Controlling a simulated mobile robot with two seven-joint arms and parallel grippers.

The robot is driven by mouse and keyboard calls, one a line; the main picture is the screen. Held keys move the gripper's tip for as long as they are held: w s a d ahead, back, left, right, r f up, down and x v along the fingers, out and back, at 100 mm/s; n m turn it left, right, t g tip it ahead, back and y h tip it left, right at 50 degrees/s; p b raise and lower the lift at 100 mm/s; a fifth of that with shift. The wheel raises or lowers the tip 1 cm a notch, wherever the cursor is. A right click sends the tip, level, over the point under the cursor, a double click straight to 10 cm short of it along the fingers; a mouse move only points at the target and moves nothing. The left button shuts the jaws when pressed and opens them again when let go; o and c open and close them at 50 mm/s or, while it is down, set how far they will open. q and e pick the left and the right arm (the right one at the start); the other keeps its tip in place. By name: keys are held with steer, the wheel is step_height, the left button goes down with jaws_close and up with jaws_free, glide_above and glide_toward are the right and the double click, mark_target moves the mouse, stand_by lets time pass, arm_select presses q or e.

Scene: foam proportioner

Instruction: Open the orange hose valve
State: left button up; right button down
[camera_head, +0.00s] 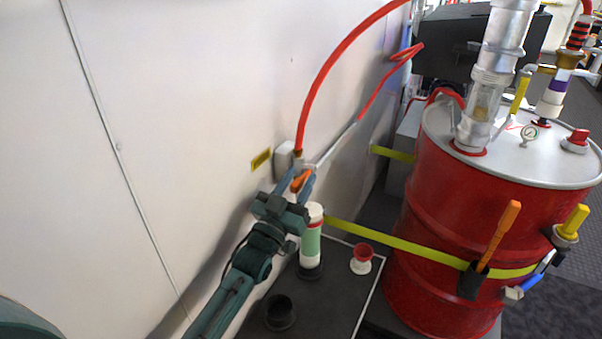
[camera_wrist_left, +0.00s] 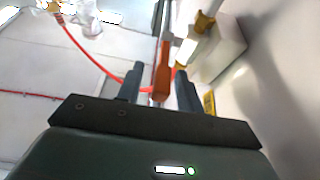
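The orange hose valve handle (camera_head: 301,181) is at the wall, just below where the red hose (camera_head: 327,75) meets a brass fitting. My left gripper (camera_head: 297,175) reaches up to it from below, and its two fingers stand apart on either side of the handle. In the left wrist view the orange handle (camera_wrist_left: 162,72) lies between the fingertips (camera_wrist_left: 158,76), with a gap on each side. The left gripper is open and holds nothing. Part of the valve body is hidden behind the fingers. My right gripper is in neither view.
A pale box (camera_head: 284,160) and a yellow label (camera_head: 262,159) are on the wall beside the valve. A green-and-white bottle (camera_head: 311,245) stands close to the left arm on a dark surface. A red drum (camera_head: 440,220) with a yellow strap (camera_head: 400,243) stands at the right.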

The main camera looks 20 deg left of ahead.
arm_select(q)
steer(key=shift+x, duration=0.8)
steer(key=shift+c, duration=0.3)
jaws_close()
